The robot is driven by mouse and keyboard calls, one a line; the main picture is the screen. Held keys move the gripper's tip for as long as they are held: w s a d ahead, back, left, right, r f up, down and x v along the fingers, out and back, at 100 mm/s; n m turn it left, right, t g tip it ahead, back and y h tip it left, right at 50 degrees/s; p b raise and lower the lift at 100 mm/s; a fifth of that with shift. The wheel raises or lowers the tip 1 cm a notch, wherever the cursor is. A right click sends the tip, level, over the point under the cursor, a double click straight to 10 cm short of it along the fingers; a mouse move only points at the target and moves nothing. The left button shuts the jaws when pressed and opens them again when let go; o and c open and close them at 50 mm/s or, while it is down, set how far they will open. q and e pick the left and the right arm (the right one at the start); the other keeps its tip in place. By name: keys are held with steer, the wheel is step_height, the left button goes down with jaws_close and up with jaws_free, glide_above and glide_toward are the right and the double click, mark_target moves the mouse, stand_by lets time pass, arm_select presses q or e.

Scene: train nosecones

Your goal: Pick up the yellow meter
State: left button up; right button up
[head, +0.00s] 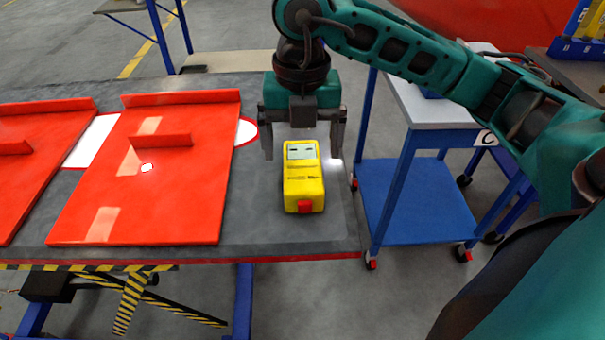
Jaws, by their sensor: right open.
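The yellow meter (303,184) lies on the grey table top near its right edge, in the head view. It has a small display at its far end and a red part at its near end. My right gripper (302,150) is open, with one finger on each side around the far end of the meter. I cannot tell whether the fingers touch it or how high they are above the table. My left gripper is not in view.
Red panels (150,180) with raised ribs cover the left of the grey table (258,235). A blue cart (418,200) with a light top stands right of the table. Bare table surrounds the meter.

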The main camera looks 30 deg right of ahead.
mark_target(302, 163)
steer(key=shift+s+f, duration=0.15)
steer(key=shift+f, duration=2.55)
steer(key=shift+c, duration=0.4)
steer(key=c, duration=1.3)
steer(key=shift+o, duration=0.2)
steer(key=shift+r, duration=0.15)
steer(key=shift+r, duration=0.6)
step_height(302, 163, up, 19)
steer(key=p, duration=0.2)
steer(key=shift+f+p, duration=0.2)
steer(key=shift+p, duration=0.1)
